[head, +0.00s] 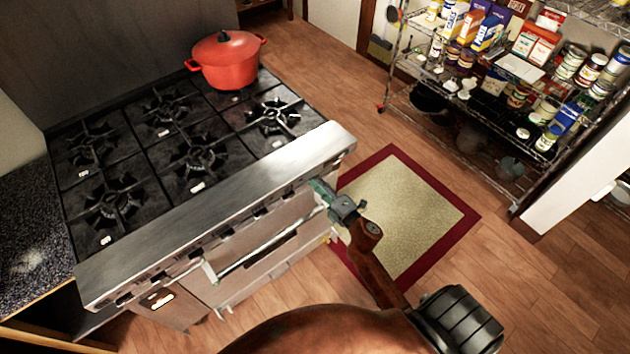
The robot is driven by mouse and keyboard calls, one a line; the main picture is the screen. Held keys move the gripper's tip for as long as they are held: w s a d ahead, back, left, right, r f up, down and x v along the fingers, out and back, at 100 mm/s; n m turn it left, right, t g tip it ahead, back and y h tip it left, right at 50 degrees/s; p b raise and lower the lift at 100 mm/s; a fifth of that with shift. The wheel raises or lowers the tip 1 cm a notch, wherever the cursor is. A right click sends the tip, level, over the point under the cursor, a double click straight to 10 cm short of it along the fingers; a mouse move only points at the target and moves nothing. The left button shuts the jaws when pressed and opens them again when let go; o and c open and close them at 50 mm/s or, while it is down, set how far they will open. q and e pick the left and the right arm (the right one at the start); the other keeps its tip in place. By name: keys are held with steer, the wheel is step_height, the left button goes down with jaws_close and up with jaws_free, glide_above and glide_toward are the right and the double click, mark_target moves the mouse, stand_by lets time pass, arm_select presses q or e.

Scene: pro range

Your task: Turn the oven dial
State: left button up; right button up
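The oven (215,215) is a steel range at the left, seen from above at a slant. A row of small dark dials, one of them the oven dial (195,254), runs along its front under the steel ledge. I cannot tell which dial the task means. My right gripper (320,187), greenish-grey, is at the right end of the front, close to the rightmost dials, which it partly hides. Its fingers are too small and overlapped to tell whether they are open or touch a dial. My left gripper is not in view.
A red lidded pot (228,62) stands on the back right burner. The oven door handle (265,245) runs below the dials. A red-bordered rug (410,215) lies right of the range. A wire shelf (460,135) with groceries stands at upper right. Wood floor between is clear.

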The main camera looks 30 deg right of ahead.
steer(key=s, duration=1.1)
steer(key=shift+d, duration=0.45)
steer(key=shift+s, duration=0.1)
steer(key=s+f+m+g+h, duration=0.1)
steer(key=s+f+m+g, duration=0.25)
steer(key=f, duration=0.85)
steer(key=s+f+m+g+h+p, duration=0.1)
steer(key=s+f+m+g, duration=0.3)
steer(key=f, duration=0.7)
steer(key=s+f+m, duration=0.3)
steer(key=s+f, duration=0.2)
steer(key=f, duration=0.7)
steer(key=s+a+f+m+g, duration=0.2)
steer(key=s+f+m+g, duration=0.3)
steer(key=s+f, duration=1.2)
steer(key=s+a+f+m+g, duration=0.1)
steer(key=s+g, duration=0.1)
steer(key=s, duration=0.7)
steer(key=s+a+f+m+g+p, duration=0.1)
steer(key=s+f+g, duration=0.1)
steer(key=s, duration=0.8)
steer(key=shift+a+f+g, duration=0.2)
steer(key=shift+f+g, duration=0.1)
steer(key=shift+g, duration=0.25)
